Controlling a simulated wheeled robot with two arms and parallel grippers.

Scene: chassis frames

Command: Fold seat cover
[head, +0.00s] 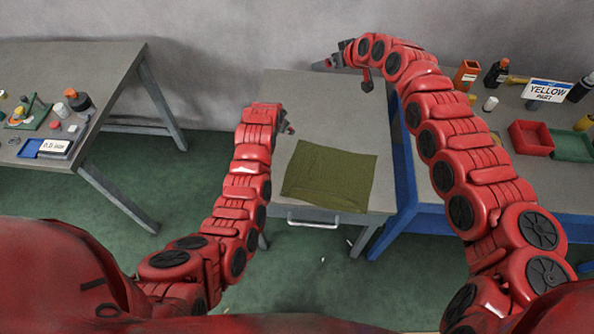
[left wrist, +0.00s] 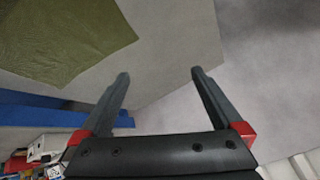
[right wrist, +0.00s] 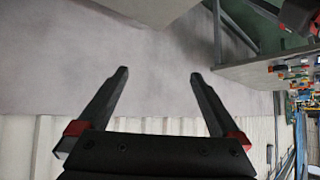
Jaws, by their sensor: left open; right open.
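The olive green seat cover (head: 330,176) lies flat on the grey table (head: 285,92) in the middle of the head view, near its front edge. It also shows in the upper left of the left wrist view (left wrist: 62,38). My left gripper (head: 290,128) is open and empty, just behind and left of the cover's far left corner. In the left wrist view its two fingers (left wrist: 160,75) are spread apart with nothing between them. My right gripper (head: 322,66) is open and empty near the far edge of the table. Its spread fingers show in the right wrist view (right wrist: 158,75).
A blue-framed table (head: 437,175) adjoins at the right, with a red bin (head: 531,138), a green bin (head: 572,146), bottles and a "YELLOW" sign (head: 549,90). Another grey table (head: 100,62) with small parts stands at the left. A wall is behind. The table's far middle is clear.

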